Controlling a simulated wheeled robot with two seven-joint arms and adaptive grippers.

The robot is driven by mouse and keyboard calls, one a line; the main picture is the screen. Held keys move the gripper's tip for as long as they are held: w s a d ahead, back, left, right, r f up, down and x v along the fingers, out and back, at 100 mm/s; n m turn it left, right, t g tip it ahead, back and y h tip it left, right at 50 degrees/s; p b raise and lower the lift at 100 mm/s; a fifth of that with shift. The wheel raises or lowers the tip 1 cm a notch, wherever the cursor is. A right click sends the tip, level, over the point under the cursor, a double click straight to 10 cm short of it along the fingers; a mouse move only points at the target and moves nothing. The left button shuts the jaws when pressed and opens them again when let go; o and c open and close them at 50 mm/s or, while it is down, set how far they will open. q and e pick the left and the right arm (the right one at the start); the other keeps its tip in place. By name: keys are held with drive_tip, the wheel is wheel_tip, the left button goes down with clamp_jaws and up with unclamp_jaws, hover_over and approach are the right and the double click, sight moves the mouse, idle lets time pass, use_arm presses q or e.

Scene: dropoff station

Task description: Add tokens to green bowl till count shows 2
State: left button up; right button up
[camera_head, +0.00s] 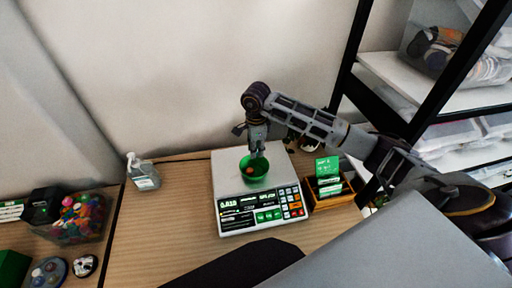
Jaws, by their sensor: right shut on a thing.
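The green bowl (245,179) stands on the pan of a white counting scale (226,188). A small orange-brown token (250,170) shows inside the bowl. The scale's display (229,204) is lit with green digits, too small to read surely. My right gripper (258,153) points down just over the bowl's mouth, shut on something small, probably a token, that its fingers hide. My left gripper is not in view.
A clear bottle (143,173) stands left of the scale. A wooden box with green cards (328,170) stands right of it. A clear bin of colourful pieces (78,218) is at far left. A black-framed shelf (434,103) rises at right.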

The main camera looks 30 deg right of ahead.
drive_tip(key=shift+f+b, duration=0.95)
drive_tip(key=shift+f, duration=1.45)
drive_tip(key=o, duration=0.7)
drive_tip(key=shift+o, duration=0.2)
drive_tip(key=shift+r, duration=6)
